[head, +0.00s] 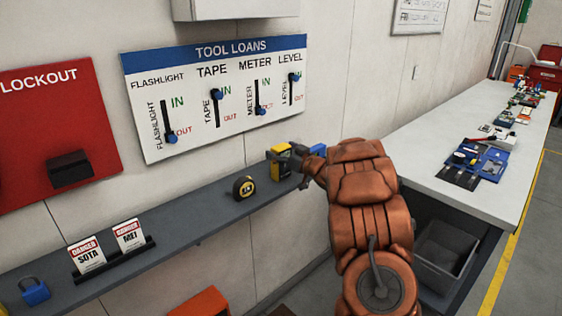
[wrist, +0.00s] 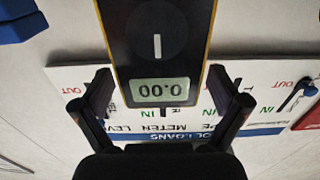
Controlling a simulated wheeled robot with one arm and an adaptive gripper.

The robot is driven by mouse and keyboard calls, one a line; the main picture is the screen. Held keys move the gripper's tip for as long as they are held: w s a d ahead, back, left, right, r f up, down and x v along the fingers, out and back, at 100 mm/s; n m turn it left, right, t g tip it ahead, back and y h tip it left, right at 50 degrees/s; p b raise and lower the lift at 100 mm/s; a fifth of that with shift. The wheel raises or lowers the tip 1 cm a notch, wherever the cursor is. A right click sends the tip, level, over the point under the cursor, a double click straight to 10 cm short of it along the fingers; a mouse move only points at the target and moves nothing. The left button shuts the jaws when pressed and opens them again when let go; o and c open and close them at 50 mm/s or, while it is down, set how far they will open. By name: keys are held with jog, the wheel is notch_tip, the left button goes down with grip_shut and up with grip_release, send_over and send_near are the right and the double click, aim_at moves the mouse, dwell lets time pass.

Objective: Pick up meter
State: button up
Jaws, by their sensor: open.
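The meter (head: 280,160) is a yellow and dark handheld unit standing on the grey wall shelf, partly hidden by my gripper in the head view. In the wrist view the meter (wrist: 158,50) shows upside down, with its dial and a display reading 0.00. My gripper (wrist: 162,90) is open, with one finger on each side of the meter's display end. A gap shows on the right; on the left the finger is very close to the meter, and I cannot tell whether it touches. In the head view my gripper (head: 299,158) is at the meter's right side.
On the shelf (head: 190,222), a yellow tape measure (head: 244,187) stands left of the meter and a blue object (head: 317,150) lies right of it. The Tool Loans board (head: 215,95) hangs behind. Danger tags (head: 130,235) and a blue padlock (head: 35,291) are farther left. A workbench (head: 440,165) stands right.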

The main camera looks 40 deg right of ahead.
jog(key=shift+c, duration=0.2)
jog(key=c, duration=1.5)
jog(key=shift+o, duration=0.2)
